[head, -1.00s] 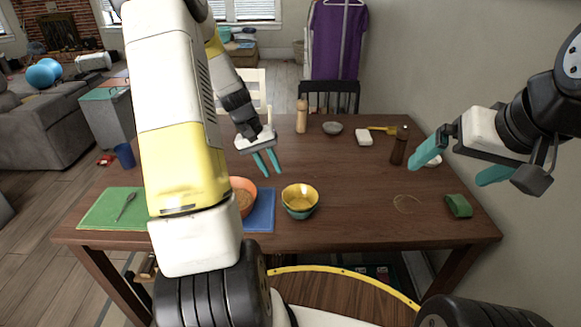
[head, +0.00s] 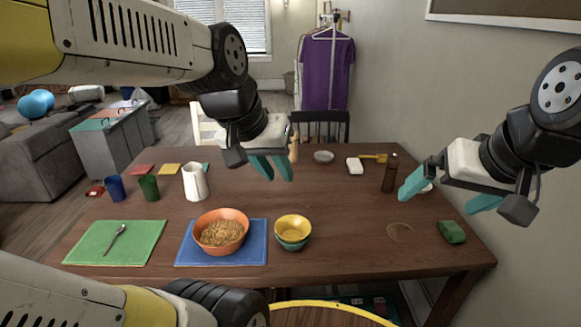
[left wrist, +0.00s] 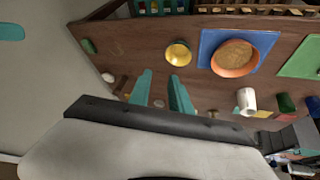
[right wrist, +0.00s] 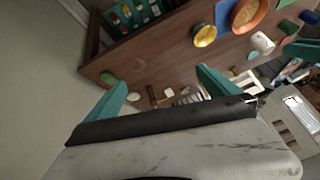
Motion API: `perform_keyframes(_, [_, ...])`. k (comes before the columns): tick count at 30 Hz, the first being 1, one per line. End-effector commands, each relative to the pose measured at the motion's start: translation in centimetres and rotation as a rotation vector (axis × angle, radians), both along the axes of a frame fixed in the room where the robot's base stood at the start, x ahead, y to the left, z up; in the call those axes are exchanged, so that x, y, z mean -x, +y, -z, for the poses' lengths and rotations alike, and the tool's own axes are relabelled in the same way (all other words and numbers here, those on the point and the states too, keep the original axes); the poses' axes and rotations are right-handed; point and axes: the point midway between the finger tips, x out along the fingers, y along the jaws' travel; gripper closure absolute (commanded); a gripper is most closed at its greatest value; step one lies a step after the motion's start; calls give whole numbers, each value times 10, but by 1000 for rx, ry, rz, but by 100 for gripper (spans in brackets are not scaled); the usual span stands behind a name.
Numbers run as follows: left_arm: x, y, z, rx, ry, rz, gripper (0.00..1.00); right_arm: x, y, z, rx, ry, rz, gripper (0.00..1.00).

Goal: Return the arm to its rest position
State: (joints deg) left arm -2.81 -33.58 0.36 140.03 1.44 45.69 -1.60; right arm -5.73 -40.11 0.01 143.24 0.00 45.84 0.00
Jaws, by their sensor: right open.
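My left gripper (head: 278,179) hangs in the air over the middle of the table, its two teal fingers apart with nothing between them. Its fingers also show in the left wrist view (left wrist: 158,78), clear of the things on the table. My left arm is bent, with its upper links crossing the left side of the head view. My right gripper (head: 436,204) is raised at the right side of the table, fingers wide apart and empty.
A wall stands close on the right.

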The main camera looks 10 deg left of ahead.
Motion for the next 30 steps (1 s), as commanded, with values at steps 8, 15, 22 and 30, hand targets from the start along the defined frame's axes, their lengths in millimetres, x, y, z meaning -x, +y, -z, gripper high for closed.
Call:
perform_keyframes(8, [25, -5, -4, -3, -60, 21, 76, 0, 0, 0, 0, 0, 0, 0])
perform_keyframes(15, [25, -5, -4, -3, -59, 19, 76, 0, 0, 0, 0, 0, 0, 0])
perform_keyframes(22, [24, -5, -4, -3, -59, 19, 76, 0, 0, 0, 0, 0, 0, 0])
perform_keyframes(30, [24, -5, -4, -3, -59, 19, 76, 0, 0, 0, 0, 0, 0, 29])
